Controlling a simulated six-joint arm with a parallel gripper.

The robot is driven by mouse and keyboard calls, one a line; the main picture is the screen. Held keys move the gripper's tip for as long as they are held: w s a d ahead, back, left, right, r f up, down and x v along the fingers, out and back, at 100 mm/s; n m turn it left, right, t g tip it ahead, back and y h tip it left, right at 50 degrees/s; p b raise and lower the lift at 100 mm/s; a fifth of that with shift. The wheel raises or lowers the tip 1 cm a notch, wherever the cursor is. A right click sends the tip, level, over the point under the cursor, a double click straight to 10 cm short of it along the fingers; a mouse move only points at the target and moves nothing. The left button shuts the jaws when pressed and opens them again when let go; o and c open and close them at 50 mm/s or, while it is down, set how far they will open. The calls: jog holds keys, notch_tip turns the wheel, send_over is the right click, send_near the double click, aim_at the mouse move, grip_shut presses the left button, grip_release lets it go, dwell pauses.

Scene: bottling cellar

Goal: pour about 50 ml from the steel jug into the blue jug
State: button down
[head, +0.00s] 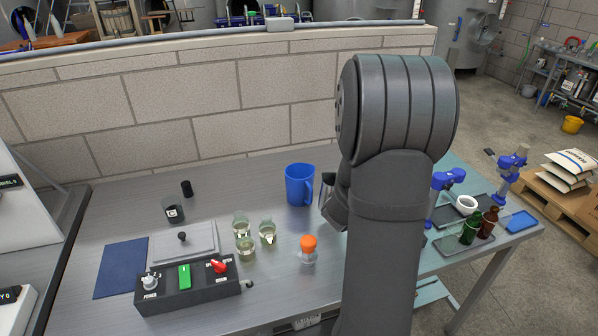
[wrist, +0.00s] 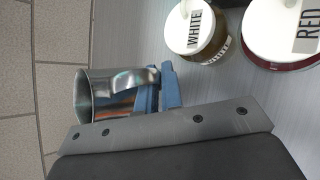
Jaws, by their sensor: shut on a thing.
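The steel jug (wrist: 98,92) shows in the wrist view, with its handle between the blue fingers of my gripper (wrist: 160,88). My gripper is shut on that handle. In the head view only a sliver of the steel jug (head: 327,188) shows beside my arm; the fingers are hidden there. The blue jug (head: 299,186) stands upright on the bench, just left of the steel jug, its handle facing right. The two jugs look close but apart. The contents of both jugs cannot be made out, nor the steel jug's exact tilt.
An orange-capped bottle (head: 308,249) and several small glass beakers (head: 244,246) stand in front of the blue jug. A switch box (head: 187,286) is at front left. Jars labelled WHITE (wrist: 195,32) and RED (wrist: 285,30) are near my gripper. A block wall (head: 210,95) runs behind.

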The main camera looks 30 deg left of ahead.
jog(key=shift+w+a+r, duration=0.1)
jog(key=shift+r, duration=0.05)
jog(key=shift+w+a+r+n+g+h, duration=0.1)
jog(key=shift+a+r+n+g+h, duration=0.25)
jog(key=shift+h, duration=0.25)
jog(key=shift+a+r, duration=0.15)
jog(key=shift+a, duration=0.05)
jog(key=w+a+r+n+g+h, duration=0.2)
jog(key=a+r+n+h, duration=0.3)
jog(key=r, duration=0.6)
jog(key=shift+a+r+h, duration=0.15)
jog(key=shift+a+h, duration=1.15)
jog(key=shift+h, duration=0.4)
jog(key=shift+w+a+r+h, duration=0.2)
jog(key=shift+a+r+h, duration=0.05)
jog(key=shift+r+h, duration=0.05)
jog(key=shift+w+a+r+n+h, duration=0.15)
jog(key=shift+a+r+n+h, duration=0.1)
jog(key=shift+a, duration=0.15)
jog(key=shift+w+a+r+n+h, duration=0.1)
jog(key=shift+a+n+h, duration=0.1)
jog(key=shift+a, duration=0.2)
jog(key=shift+w+a+r+b, duration=0.1)
jog(key=shift+a+r+b, duration=0.05)
jog(key=shift+a+b, duration=0.3)
